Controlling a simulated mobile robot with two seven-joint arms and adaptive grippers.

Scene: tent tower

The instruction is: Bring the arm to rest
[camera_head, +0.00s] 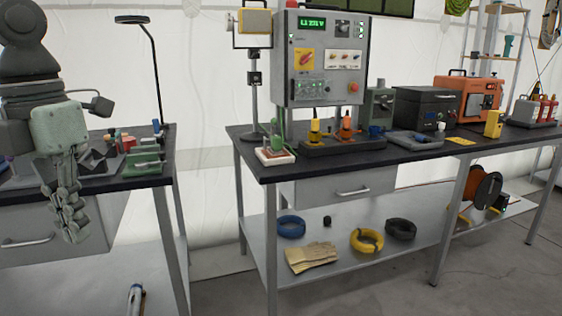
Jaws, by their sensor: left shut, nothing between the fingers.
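My left arm comes in from the left side of the head view. Its left gripper (70,232) hangs with the fingers pointing down, in front of the left workbench (150,178). The fingers are closed together and nothing shows between them. The gripper covers part of the bench's edge and drawer front. My right gripper does not show in the head view.
A second workbench (300,172) on the right carries a grey control box (322,60) and an orange case (470,98). Its lower shelf holds gloves (311,257) and cable coils (367,241). A gap of bare floor separates the benches.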

